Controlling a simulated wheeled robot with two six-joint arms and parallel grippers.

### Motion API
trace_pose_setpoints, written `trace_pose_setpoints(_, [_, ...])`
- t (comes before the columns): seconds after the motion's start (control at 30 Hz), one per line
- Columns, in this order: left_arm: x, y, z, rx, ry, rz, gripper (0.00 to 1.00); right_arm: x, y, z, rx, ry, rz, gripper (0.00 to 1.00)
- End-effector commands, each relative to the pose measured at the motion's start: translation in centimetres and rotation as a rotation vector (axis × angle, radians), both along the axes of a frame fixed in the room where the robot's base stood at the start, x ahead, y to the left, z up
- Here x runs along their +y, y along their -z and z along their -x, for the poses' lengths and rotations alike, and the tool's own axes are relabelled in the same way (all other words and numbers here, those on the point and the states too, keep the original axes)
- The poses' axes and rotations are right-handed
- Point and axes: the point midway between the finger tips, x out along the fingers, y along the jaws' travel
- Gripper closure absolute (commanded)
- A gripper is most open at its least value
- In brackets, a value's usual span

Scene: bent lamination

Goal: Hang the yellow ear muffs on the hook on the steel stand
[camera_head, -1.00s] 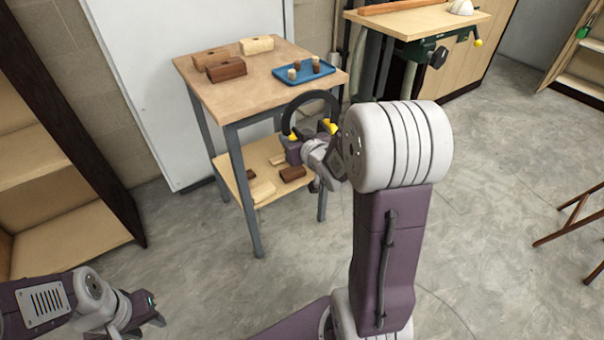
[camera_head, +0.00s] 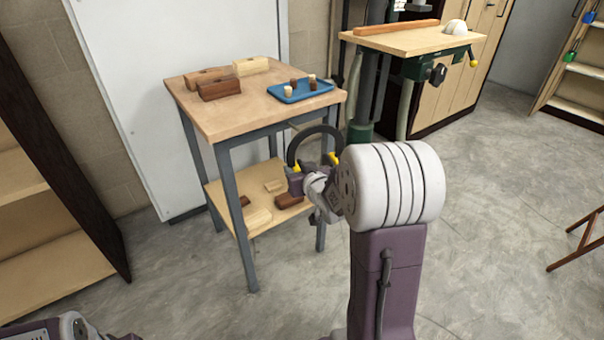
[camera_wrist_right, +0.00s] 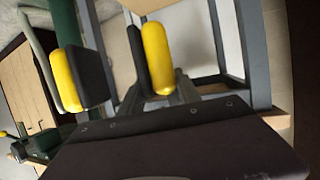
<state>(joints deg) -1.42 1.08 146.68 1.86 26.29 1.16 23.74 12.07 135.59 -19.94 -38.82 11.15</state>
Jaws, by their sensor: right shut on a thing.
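The yellow ear muffs show in the head view as a dark headband arc (camera_head: 315,128) with two yellow cups (camera_head: 335,158) below it. My right gripper (camera_head: 312,176) is shut on the ear muffs and holds them up in the air, in front of the wooden-topped table. In the right wrist view one yellow cup (camera_wrist_right: 157,58) with its black pad is near the middle and the other (camera_wrist_right: 64,80) is at the left. The headband is out of that view. My left gripper is below the picture edge. I cannot make out the steel stand or its hook.
The table (camera_head: 228,116) has steel legs, a lower shelf with wooden blocks, and a blue tray (camera_head: 300,97) and wooden blocks on top. A workbench (camera_head: 420,38) stands at the back right. A shelf unit (camera_head: 60,268) is at the left. Open concrete floor (camera_head: 480,220) lies at the right.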

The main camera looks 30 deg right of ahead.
Motion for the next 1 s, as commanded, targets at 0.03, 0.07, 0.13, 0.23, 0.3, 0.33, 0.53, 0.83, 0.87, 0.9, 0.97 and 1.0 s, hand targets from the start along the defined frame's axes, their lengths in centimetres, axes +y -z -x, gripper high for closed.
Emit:
trace_pose_setpoints(0.03, [0.0,0.1,0.0,0.000,0.000,0.000,0.64,0.1,0.0,-0.4,-0.002,-0.001,0.001,1.00])
trace_pose_setpoints(0.07, [0.0,0.1,0.0,0.000,0.000,0.000,0.64,0.1,0.1,-0.6,-0.002,-0.002,0.001,1.00])
trace_pose_setpoints(0.13, [0.0,0.2,0.0,0.000,0.000,0.000,0.64,0.2,0.1,-1.2,-0.003,-0.002,0.001,1.00])
trace_pose_setpoints(0.23, [0.0,0.3,0.0,0.000,0.000,0.000,0.64,0.2,0.2,-1.9,-0.002,-0.002,0.002,1.00])
trace_pose_setpoints(0.3, [0.0,0.3,0.0,0.000,0.000,0.000,0.64,0.2,0.2,-2.4,-0.002,-0.001,0.001,1.00])
trace_pose_setpoints(0.33, [0.0,0.3,0.0,0.000,0.000,0.000,0.64,0.3,0.2,-2.6,-0.003,-0.001,0.001,1.00])
trace_pose_setpoints(0.53, [0.0,0.4,0.0,0.000,0.000,0.000,0.64,0.3,0.4,-4.1,-0.002,-0.001,0.000,1.00])
trace_pose_setpoints(0.83, [0.0,1.1,0.0,0.000,0.000,0.000,0.64,0.5,1.3,-6.0,-0.002,0.000,0.001,1.00])
trace_pose_setpoints(0.87, [0.0,1.3,0.0,0.000,0.000,0.000,0.64,0.5,1.5,-6.2,-0.002,0.000,0.001,1.00])
trace_pose_setpoints(0.9, [0.0,1.5,0.0,0.000,0.000,0.000,0.64,0.5,1.7,-6.3,-0.002,-0.001,0.001,1.00])
trace_pose_setpoints(0.97, [0.0,1.7,0.0,0.000,0.000,0.000,0.64,0.6,2.0,-6.6,-0.002,-0.001,0.001,1.00])
trace_pose_setpoints(1.0, [0.0,1.9,0.0,0.000,0.000,0.000,0.64,0.6,2.2,-6.7,-0.002,-0.001,0.001,1.00])
